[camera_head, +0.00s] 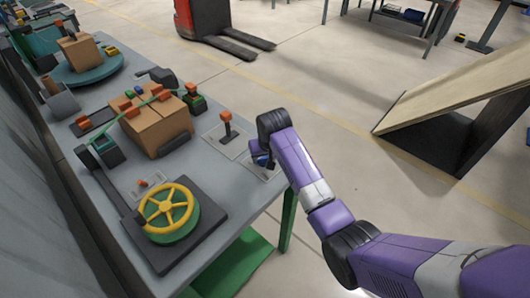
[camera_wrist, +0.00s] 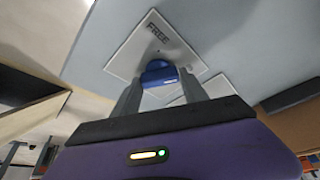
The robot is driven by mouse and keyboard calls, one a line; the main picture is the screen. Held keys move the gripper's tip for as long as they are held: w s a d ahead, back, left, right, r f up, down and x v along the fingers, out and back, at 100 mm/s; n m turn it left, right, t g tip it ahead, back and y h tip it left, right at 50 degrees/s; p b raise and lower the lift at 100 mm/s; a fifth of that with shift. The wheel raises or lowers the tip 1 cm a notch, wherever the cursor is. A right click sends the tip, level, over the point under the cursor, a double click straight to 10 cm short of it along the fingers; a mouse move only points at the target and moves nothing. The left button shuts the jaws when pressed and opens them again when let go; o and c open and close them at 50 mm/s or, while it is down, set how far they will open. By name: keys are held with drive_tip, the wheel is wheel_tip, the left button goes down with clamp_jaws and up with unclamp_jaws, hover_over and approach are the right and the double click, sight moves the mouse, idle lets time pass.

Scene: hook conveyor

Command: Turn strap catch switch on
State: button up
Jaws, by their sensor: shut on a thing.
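A blue switch handle (camera_wrist: 158,74) stands on a pale plate (camera_wrist: 128,57) marked "FREE" in the wrist view. My gripper (camera_wrist: 160,90) has its two grey fingers on either side of the blue handle and is shut on it. The fingers partly cover the lower plate. In the head view my gripper (camera_head: 262,156) is at the right edge of the grey workbench, and the blue handle (camera_head: 262,161) shows only as a small patch beside it. The wrist hides most of the plate there, and I cannot tell which way the switch is set.
On the bench are an orange-topped lever (camera_head: 226,122), a strapped cardboard box (camera_head: 155,128), a yellow handwheel (camera_head: 167,208) and a turntable (camera_head: 88,68) with another box. A sloping wooden ramp (camera_head: 460,75) stands right; open floor lies between it and the bench.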

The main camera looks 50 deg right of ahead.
drive_tip(key=shift+r+m+h+p, duration=0.1)
drive_tip(key=shift+m+h+p, duration=0.25)
drive_tip(key=shift+m, duration=0.75)
drive_tip(key=o, duration=1.4)
drive_tip(key=shift+w+b+v, duration=0.2)
drive_tip(key=shift+b+v, duration=0.3)
drive_tip(key=shift+v, duration=3.4)
drive_tip(key=shift+a, duration=0.15)
